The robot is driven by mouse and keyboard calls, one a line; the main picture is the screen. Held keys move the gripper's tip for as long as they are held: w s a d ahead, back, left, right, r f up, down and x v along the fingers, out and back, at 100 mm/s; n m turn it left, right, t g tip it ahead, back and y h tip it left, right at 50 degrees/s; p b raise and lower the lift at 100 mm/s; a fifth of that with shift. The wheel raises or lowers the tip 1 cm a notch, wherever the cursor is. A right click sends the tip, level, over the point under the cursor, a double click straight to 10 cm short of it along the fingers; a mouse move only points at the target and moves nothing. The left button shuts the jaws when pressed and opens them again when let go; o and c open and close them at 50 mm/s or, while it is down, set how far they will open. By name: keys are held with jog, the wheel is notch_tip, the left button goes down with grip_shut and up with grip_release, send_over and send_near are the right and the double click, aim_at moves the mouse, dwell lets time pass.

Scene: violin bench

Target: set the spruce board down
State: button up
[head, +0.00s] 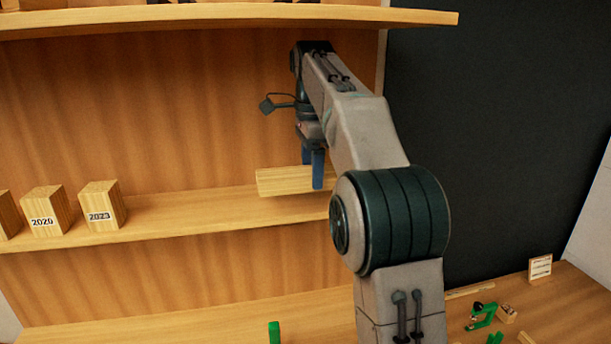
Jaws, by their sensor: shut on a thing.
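The spruce board (283,181) is a pale, flat wooden piece at the right part of the middle shelf (190,219). My gripper (313,180) is shut on the board, its blue fingers pointing down over the board's right part. The board looks level. It is at or just above the shelf's surface; I cannot tell whether it touches. My arm hides the right end of the board and of the shelf.
Wooden blocks labelled 2020 (46,211) and 2023 (102,205) stand to the left on the same shelf, with bare shelf between them and the board. An upper shelf (230,15) runs overhead. Green clamps (482,317) and a small card (540,268) are on the bench at lower right.

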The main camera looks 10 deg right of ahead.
jog(key=p, duration=0.3)
send_over(306, 201)
jog(key=shift+s+f+b, duration=0.2)
jog(key=shift+f+b, duration=0.35)
jog(key=shift+f, duration=0.4)
jog(key=shift+s+f, duration=0.1)
jog(key=shift+f, duration=1.9)
jog(key=shift+w+f, duration=0.3)
jog(key=shift+f, duration=0.25)
jog(key=shift+f, duration=0.1)
jog(key=o, duration=1.1)
